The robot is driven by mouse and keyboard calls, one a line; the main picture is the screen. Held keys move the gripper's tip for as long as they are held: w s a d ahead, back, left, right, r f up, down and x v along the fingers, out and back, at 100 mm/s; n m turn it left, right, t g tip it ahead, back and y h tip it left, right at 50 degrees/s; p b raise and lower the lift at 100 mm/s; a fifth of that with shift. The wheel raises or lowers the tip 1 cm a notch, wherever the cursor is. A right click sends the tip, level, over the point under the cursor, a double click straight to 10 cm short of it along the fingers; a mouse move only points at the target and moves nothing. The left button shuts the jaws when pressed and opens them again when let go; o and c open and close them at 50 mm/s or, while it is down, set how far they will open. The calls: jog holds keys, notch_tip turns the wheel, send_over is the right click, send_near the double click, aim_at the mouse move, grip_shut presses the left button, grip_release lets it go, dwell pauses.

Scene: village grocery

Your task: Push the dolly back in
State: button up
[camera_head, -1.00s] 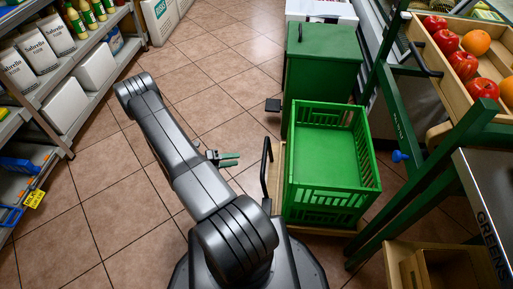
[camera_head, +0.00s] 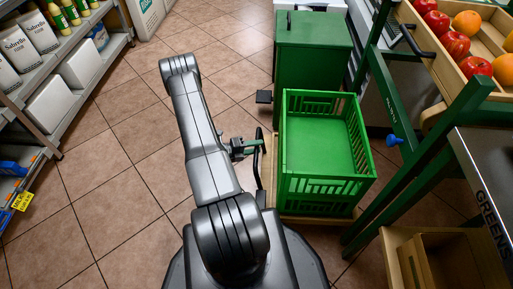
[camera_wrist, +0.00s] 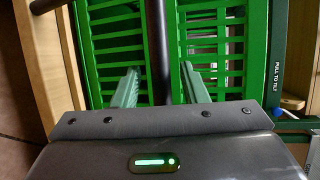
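The dolly (camera_head: 268,178) is a low wooden platform under a bright green, empty slatted crate (camera_head: 325,145). Its black upright handle (camera_head: 258,160) stands on the left side of the crate. My gripper (camera_head: 249,147) is at this handle in the head view. In the wrist view my gripper (camera_wrist: 160,88) has its two green fingers apart, with the black handle bar (camera_wrist: 156,40) running between them. Gaps show on both sides of the bar, and the crate's slats (camera_wrist: 115,50) lie behind. The lower part of the bar is hidden by my gripper body.
A dark green lidded bin (camera_head: 313,45) stands behind the crate. A green rack with a fruit tray (camera_head: 440,60) and a wooden box (camera_head: 405,265) are at the right. Shelves (camera_head: 75,90) line the left. The tiled floor (camera_head: 120,200) between is clear.

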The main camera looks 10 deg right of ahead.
jog(key=shift+d, duration=0.4)
grip_shut()
jog(key=shift+d, duration=0.1)
